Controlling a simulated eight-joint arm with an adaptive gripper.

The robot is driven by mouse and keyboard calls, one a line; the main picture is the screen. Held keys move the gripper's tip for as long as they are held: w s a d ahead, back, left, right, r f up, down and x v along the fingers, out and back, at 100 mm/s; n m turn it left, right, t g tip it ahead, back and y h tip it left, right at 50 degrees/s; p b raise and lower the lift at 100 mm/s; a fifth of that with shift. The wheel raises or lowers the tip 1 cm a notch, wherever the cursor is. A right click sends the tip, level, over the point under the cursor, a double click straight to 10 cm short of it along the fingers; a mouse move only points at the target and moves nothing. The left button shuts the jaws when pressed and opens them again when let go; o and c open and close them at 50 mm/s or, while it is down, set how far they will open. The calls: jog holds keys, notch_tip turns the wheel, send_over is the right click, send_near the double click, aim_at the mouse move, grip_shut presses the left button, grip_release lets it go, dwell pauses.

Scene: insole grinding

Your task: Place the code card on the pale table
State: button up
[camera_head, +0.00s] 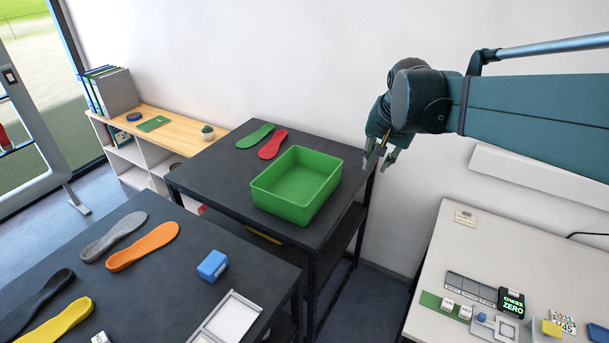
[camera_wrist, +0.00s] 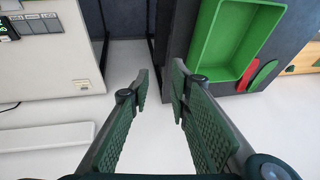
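The pale table (camera_head: 440,255) is at the right in the head view and at the upper left in the wrist view (camera_wrist: 45,75). A card with a dark printed pattern and "45" (camera_head: 563,322) is at its front right; it looks like the code card, though the print is too small to be sure. A small beige plate (camera_head: 465,217) sits near the table's back left corner and also shows in the wrist view (camera_wrist: 81,85). My gripper (camera_head: 379,160) is open and empty, in the air between the pale table and the green bin; its fingers also show apart (camera_wrist: 161,72).
The green bin (camera_head: 262,196) stands on a dark table with green (camera_head: 256,136) and red (camera_head: 272,144) insoles. A nearer dark table holds several insoles, a blue block (camera_head: 213,265) and a white tray (camera_head: 229,322). A black "ZERO" display (camera_head: 511,302) and small blocks crowd the pale table's front.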

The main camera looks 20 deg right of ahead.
jog(key=s+a+f+n+t, duration=0.1)
jog(key=s+a+f+n, duration=0.1)
jog(key=s+a, duration=0.3)
jog(key=s+a+f+n, duration=0.2)
jog(key=s+a+n, duration=0.2)
jog(key=s+a, duration=0.2)
jog(key=s+a+f+n+t+y, duration=0.1)
jog(key=s+a+f+n, duration=0.1)
jog(key=s+a, duration=0.3)
jog(key=s, duration=0.3)
jog(key=shift+s+a+f+n+t, duration=0.15)
jog(key=shift+a+n+t, duration=0.15)
jog(key=shift+n, duration=0.1)
